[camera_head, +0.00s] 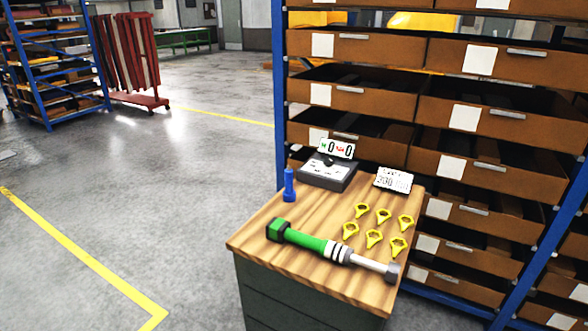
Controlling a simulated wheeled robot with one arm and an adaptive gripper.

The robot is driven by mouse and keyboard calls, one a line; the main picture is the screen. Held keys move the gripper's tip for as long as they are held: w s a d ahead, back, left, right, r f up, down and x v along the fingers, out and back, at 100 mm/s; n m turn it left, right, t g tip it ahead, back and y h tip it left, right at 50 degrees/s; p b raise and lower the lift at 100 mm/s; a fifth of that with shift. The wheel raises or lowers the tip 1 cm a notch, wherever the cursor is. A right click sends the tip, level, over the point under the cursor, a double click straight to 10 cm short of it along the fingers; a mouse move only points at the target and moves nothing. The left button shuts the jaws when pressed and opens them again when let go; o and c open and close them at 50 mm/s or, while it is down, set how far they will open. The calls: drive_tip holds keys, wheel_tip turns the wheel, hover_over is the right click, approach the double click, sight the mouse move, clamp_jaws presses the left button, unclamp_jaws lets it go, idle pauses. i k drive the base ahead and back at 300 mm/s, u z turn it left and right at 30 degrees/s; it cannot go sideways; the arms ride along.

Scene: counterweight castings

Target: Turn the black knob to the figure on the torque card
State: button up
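A dark grey box (328,175) with a white dial face sits at the back of a wooden-topped cabinet. A small dark shape (328,160) at the upper part of its face may be the black knob; its pointing direction is too small to tell. A white card (393,180) stands tilted to the right of the box. It bears a black figure of what looks like three digits, too blurred to read surely. My gripper is not in view.
The wooden top (262,241) also holds a green torque wrench (307,242), several yellow tags (374,238) and a blue upright piece (289,185). A sign (337,148) shows above the box. A rack of brown bins (360,98) stands close behind.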

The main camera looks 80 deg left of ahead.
sight(328, 160)
drive_tip(key=u, duration=2.45)
